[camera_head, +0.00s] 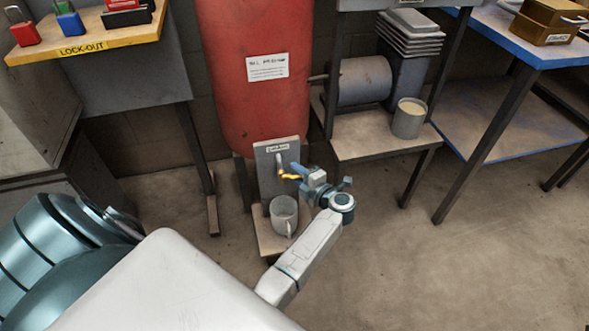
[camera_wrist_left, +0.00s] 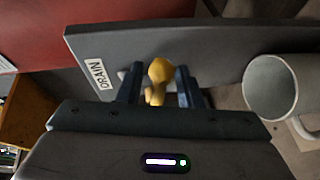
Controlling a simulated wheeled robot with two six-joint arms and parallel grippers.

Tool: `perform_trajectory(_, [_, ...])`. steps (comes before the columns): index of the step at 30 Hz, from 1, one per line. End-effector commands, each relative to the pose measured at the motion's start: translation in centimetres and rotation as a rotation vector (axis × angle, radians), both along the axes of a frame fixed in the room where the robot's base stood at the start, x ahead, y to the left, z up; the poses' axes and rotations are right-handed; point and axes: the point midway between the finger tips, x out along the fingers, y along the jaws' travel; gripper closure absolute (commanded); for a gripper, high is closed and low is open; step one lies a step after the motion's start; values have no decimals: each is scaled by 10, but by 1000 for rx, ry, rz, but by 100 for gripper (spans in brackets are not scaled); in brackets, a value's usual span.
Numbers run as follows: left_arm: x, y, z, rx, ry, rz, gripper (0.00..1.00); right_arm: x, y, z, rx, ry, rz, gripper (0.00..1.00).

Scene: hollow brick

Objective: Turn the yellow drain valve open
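The yellow drain valve handle (camera_head: 290,176) is on a grey upright plate (camera_head: 266,186) in front of the red tank (camera_head: 258,75). In the left wrist view the yellow handle (camera_wrist_left: 160,74) lies between the two dark fingers of my left gripper (camera_wrist_left: 160,88), with a small gap visible on each side. The gripper is open around the handle and does not appear to press on it. In the head view my left gripper (camera_head: 303,174) reaches the valve from the right. The DRAIN label (camera_wrist_left: 98,74) shows on the plate. My right gripper is not in view.
A light grey mug (camera_head: 284,216) stands below the valve on a small base; it also shows in the left wrist view (camera_wrist_left: 270,88). A lock-out shelf (camera_head: 88,42) is at upper left. A bench with a cup (camera_head: 409,120) stands to the right. The floor at lower right is clear.

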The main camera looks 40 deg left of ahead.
Motion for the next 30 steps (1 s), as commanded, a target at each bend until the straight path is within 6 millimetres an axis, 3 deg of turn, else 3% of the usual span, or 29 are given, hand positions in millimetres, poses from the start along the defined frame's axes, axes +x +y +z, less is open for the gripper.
perform_trajectory(12, [0, 6, -1, 0, -1, 1, 68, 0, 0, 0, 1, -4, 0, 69])
perform_trajectory(18, [0, 6, -1, 0, -1, 1, 100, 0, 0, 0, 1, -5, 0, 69])
perform_trajectory(30, [0, 5, 1, -19, -23, 2, 100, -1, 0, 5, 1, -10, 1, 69])
